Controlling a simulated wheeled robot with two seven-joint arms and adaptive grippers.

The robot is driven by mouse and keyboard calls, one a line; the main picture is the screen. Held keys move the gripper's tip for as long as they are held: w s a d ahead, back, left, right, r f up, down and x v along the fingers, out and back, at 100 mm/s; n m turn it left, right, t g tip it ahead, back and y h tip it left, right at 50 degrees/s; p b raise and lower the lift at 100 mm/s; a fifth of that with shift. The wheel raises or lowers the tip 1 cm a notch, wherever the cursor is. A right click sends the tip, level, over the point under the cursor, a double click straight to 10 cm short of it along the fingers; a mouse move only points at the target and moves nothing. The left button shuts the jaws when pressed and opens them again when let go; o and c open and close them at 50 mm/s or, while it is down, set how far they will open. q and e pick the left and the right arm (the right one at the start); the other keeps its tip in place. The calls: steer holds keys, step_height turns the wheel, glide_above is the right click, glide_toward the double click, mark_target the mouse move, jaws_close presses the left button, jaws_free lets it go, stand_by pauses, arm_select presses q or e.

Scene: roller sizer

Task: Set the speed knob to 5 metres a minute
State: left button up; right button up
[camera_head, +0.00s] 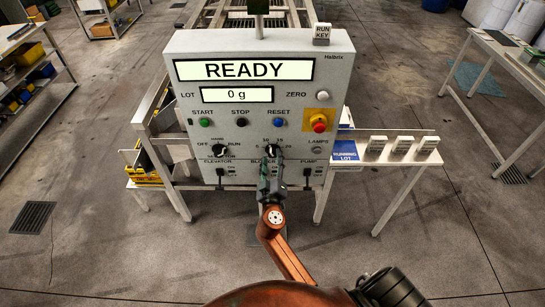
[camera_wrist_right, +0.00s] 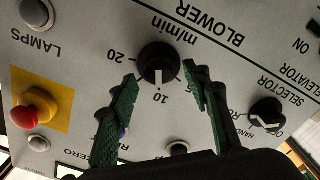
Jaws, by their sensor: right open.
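The speed knob (camera_head: 271,151) is a black round knob on the grey panel, under the START, STOP and RESET buttons. In the right wrist view the knob (camera_wrist_right: 160,62) shows a white pointer line toward the 10 mark, on a scale labelled m/min. In the head view the right gripper (camera_head: 269,168) is just below the knob. My left gripper is not in view.
The selector knob (camera_head: 220,150) is left of the speed knob. The red emergency button (camera_head: 319,123) on its yellow plate is to the right. Toggle switches line the panel's lower edge. The display (camera_head: 244,70) reads READY. A side table (camera_head: 390,160) holds several small blocks.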

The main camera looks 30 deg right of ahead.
steer(key=shift+w+d, duration=0.35)
steer(key=shift+w, duration=0.2)
steer(key=c, duration=1.2)
steer(key=shift+o, duration=0.2)
steer(key=shift+n, duration=0.5)
steer(key=n, duration=0.3)
steer(key=shift+f+n+p, duration=0.15)
steer(key=shift+n+p, duration=0.2)
steer(key=shift+n, duration=0.05)
steer(key=n+p, duration=0.1)
steer(key=n, duration=0.4)
steer(key=shift+f, duration=0.1)
steer(key=shift+f+n+p, duration=0.1)
steer(key=shift+n+p, duration=0.2)
